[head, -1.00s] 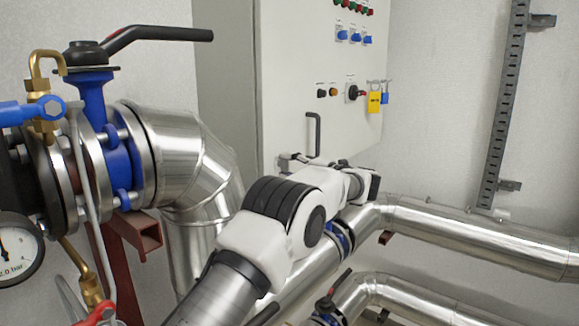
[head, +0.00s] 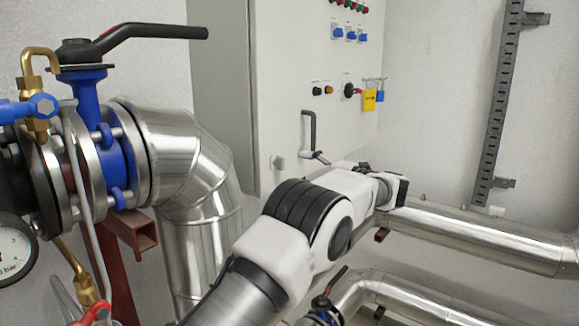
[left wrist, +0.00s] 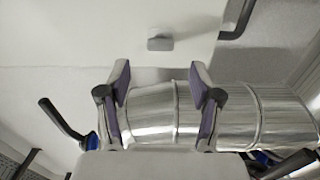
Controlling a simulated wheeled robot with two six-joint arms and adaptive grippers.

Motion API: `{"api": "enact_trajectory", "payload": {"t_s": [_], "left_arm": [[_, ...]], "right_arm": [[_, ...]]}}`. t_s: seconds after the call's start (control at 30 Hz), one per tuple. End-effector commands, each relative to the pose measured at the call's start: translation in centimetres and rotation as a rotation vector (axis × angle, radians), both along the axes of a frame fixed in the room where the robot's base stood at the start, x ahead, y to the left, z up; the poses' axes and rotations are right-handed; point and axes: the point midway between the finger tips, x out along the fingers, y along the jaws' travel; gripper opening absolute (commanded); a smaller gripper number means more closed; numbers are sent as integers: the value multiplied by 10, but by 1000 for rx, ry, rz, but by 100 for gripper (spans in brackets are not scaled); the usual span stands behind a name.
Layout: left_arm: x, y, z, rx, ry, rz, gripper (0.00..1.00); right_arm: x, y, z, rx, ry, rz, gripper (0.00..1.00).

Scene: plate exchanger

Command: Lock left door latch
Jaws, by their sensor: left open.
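The white cabinet door (head: 290,60) looks shut. A small grey latch (head: 277,162) sits low on it, left of the black door handle (head: 310,133). The latch also shows in the left wrist view (left wrist: 160,43), above and between my fingers, with the handle (left wrist: 238,20) to its right. Whether the latch is locked cannot be told. My left gripper (head: 328,160) is to the right of the latch in the head view, partly hidden by my own arm. In the left wrist view its fingers (left wrist: 161,95) are apart and empty, not touching the latch. My right gripper is out of view.
Silver pipes (head: 490,237) run below and right of the cabinet; one shows behind my fingers. A blue valve (head: 112,160) with a black lever (head: 150,31) stands at left. A yellow tag (head: 369,100) hangs on the panel.

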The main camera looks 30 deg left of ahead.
Motion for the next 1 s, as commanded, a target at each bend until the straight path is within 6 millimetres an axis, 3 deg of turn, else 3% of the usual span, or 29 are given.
{"api": "enact_trajectory", "payload": {"t_s": [0.1,0.23,0.77,0.87,0.97,1.0], "left_arm": [[-2,-27,0,1,0,-2,65],[-3,-43,0,0,0,0,65],[-3,-46,-2,3,6,-1,65],[2,-39,-25,55,85,-37,65],[15,-26,-84,174,292,-146,65],[19,-21,-116,227,404,-212,65]], "right_arm": [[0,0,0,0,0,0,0],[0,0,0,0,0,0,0],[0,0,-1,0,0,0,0],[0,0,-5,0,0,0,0],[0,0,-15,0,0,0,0],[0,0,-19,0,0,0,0]]}}
